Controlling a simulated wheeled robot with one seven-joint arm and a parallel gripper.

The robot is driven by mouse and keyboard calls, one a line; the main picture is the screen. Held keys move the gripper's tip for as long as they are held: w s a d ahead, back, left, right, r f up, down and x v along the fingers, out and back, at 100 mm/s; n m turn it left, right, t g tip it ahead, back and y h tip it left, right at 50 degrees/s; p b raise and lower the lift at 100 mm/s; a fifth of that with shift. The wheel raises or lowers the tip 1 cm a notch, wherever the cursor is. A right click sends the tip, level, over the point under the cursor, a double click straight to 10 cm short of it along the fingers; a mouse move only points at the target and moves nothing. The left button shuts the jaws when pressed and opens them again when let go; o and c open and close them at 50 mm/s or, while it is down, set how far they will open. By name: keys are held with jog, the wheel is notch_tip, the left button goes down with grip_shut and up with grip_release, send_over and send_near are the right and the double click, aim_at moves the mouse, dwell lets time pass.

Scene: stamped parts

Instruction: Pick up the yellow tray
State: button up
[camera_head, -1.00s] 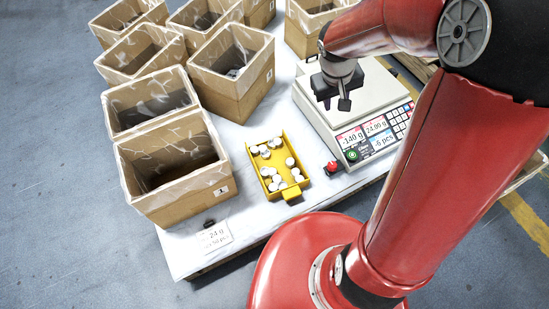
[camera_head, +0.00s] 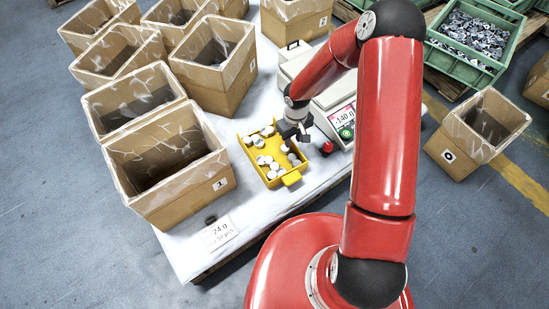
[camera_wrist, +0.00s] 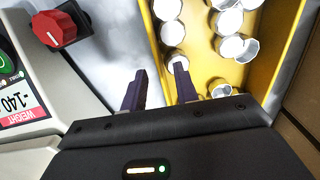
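The yellow tray (camera_head: 263,172) lies on the white-covered table and holds several white round parts (camera_head: 268,160). Its handle tab sticks out at the near end. My gripper (camera_head: 297,135) is above the tray's right side, near the wall facing the scale.
The scale (camera_head: 335,100) with a red knob (camera_head: 327,147) stands right of the tray, close to my gripper. Cardboard boxes (camera_head: 215,185) crowd the table's left. A paper label (camera_head: 219,233) lies in front. A box marked 0 (camera_head: 455,155) stands on the floor at right.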

aim_at(293, 142)
notch_tip(293, 142, down, 3)
jog(key=shift+s+f, duration=0.1)
jog(key=shift+f, duration=0.1)
grip_shut()
